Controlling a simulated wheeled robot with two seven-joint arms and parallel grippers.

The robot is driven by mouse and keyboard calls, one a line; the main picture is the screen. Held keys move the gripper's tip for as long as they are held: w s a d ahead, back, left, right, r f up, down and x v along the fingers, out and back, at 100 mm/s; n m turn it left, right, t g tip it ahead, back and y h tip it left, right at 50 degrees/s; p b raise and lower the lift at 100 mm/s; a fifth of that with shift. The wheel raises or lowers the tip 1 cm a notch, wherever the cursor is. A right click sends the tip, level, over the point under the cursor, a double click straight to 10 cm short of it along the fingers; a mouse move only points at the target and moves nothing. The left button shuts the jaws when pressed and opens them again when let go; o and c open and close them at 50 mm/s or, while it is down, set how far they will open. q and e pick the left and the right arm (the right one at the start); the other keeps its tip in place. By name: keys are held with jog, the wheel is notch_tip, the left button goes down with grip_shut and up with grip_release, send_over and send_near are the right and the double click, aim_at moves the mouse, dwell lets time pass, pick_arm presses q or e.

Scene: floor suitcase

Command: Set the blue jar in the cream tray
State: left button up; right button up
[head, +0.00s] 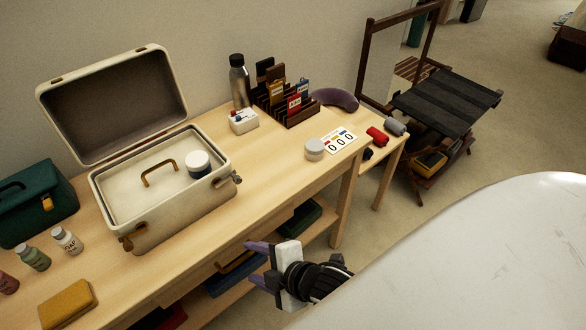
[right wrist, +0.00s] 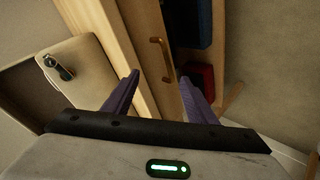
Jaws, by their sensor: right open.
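The blue jar (head: 199,171), with a white lid, stands upright in the cream tray (head: 125,202), at the tray's right end. The tray sits inside the open cream case on the table and has a brass handle (head: 158,168). My right gripper (head: 255,263) is open and empty, in front of the table's front edge, below and to the right of the case, apart from the jar. In the right wrist view its two purple fingers (right wrist: 160,80) are spread with nothing between them. My left gripper is not in view.
The open case (head: 180,218) has its lid raised behind it. Bottles, a yellow box (head: 67,305) and a green box (head: 38,205) stand left. A grey-lidded jar (head: 314,150) and card rack (head: 288,105) stand right. A drawer handle (right wrist: 160,58) is near my fingers.

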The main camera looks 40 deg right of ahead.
jog(key=s+d+f+m, duration=0.1)
jog(key=s+f+m, duration=0.2)
jog(key=s+m, duration=0.2)
jog(key=s+d+f+m+g, duration=0.1)
jog(key=s+f+m, duration=0.2)
jog(key=s+m, duration=0.2)
jog(key=m, duration=0.3)
jog(key=shift+s+d+f, duration=0.25)
jog(key=shift+d+f, duration=0.05)
jog(key=shift+f, duration=0.05)
